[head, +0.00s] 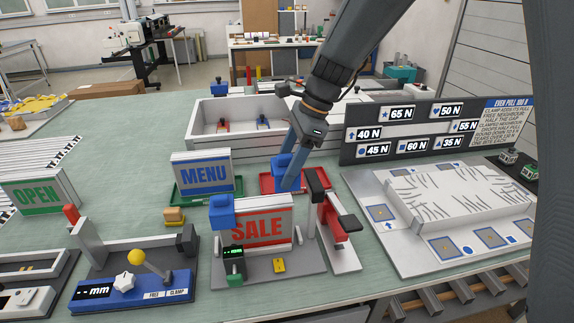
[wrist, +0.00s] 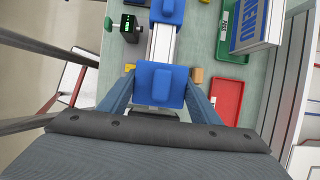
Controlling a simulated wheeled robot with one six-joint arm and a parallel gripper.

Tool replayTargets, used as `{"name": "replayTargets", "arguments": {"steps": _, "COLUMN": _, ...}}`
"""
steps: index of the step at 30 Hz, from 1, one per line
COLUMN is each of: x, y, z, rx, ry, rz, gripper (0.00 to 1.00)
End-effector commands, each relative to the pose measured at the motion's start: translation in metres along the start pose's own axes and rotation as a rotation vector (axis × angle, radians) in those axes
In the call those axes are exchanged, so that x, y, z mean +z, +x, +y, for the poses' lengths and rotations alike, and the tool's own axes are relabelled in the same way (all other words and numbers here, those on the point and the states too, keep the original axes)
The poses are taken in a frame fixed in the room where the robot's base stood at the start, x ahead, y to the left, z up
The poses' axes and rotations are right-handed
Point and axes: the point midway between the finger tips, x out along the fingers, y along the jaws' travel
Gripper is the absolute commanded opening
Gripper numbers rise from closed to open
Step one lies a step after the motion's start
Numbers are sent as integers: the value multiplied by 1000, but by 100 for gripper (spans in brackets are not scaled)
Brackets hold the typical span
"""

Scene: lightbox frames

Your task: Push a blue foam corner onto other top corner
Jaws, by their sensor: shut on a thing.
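The SALE lightbox frame (head: 262,228) stands upright in a grey fixture (head: 262,272). One blue foam corner (head: 221,211) sits on its left top corner; it also shows in the wrist view (wrist: 167,10). My gripper (head: 288,180) is shut on a second blue foam corner (head: 282,163), close to the frame's right top corner. In the wrist view this held corner (wrist: 162,84) lies between my two fingers (wrist: 161,90), in line with the white top edge of the frame (wrist: 161,44). A finger partly hides it in the head view, and I cannot tell whether it touches the frame.
A MENU sign (head: 201,173) on a green tray (head: 190,193) and a red tray (head: 268,180) stand behind. A red-and-grey stand (head: 334,229) is close on the right. A white board with cracks (head: 450,205) lies further right. An OPEN sign (head: 38,194) is at left.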

Motion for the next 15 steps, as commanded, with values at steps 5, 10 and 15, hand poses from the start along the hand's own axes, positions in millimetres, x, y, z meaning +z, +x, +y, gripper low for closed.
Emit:
{"name": "replayTargets", "arguments": {"steps": 5, "x": 1, "y": -2, "z": 0, "rx": -1, "ry": 1, "rz": -1, "gripper": 36}}
{"name": "replayTargets", "arguments": {"steps": 10, "x": -5, "y": 10, "z": -1, "rx": -1, "ry": 4, "rz": -1, "gripper": 36}}
{"name": "replayTargets", "arguments": {"steps": 15, "x": -9, "y": 20, "z": 0, "rx": 0, "ry": 4, "rz": -1, "gripper": 36}}
